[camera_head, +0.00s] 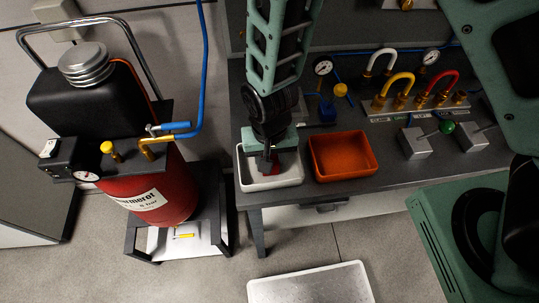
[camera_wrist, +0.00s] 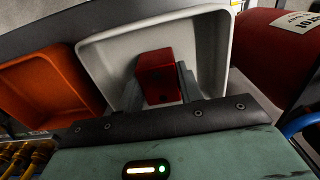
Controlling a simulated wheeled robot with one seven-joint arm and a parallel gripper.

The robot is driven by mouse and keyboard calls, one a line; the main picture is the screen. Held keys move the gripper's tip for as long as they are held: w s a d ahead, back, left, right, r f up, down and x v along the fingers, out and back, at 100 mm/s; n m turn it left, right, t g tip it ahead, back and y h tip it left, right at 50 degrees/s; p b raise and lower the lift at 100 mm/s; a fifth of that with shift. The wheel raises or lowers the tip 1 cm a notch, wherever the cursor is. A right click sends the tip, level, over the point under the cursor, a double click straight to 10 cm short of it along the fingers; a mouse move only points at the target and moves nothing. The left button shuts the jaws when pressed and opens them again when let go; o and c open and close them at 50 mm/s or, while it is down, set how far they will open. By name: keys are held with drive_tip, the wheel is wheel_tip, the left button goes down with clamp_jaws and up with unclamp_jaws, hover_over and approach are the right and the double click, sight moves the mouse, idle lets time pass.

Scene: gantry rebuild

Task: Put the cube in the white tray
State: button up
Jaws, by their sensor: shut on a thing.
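The white tray (camera_head: 285,181) stands on the bench, left of an orange tray. In the wrist view the white tray (camera_wrist: 113,57) fills the middle, with its inside open to my camera. A red cube (camera_wrist: 156,72) shows in the wrist view between the fingers of my gripper (camera_wrist: 163,85). My gripper (camera_head: 268,165) points down over the white tray in the head view and is shut on the cube. I cannot tell whether the cube touches the tray floor.
The orange tray (camera_head: 343,155) stands close on the right in the head view. A red tank (camera_head: 157,190) on a stand is left of the bench. Gauges, coloured hoses and grey blocks (camera_head: 416,143) occupy the bench's right and back. A white panel (camera_head: 311,284) lies lower down in front.

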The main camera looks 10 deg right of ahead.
drive_tip(key=shift+f, duration=0.2)
drive_tip(key=o, duration=1.2)
drive_tip(key=shift+o, duration=0.2)
drive_tip(key=shift+r, duration=0.15)
wheel_tip(320, 180, up, 12)
drive_tip(key=b, duration=0.2)
drive_tip(key=s+d+r+n+b, duration=0.1)
drive_tip(key=s+d+r+n, duration=0.6)
drive_tip(key=s, duration=0.4)
drive_tip(key=shift+d+r+n+y+b, duration=0.3)
drive_tip(key=shift+d+n+b, duration=0.05)
drive_tip(key=shift+d+n, duration=0.2)
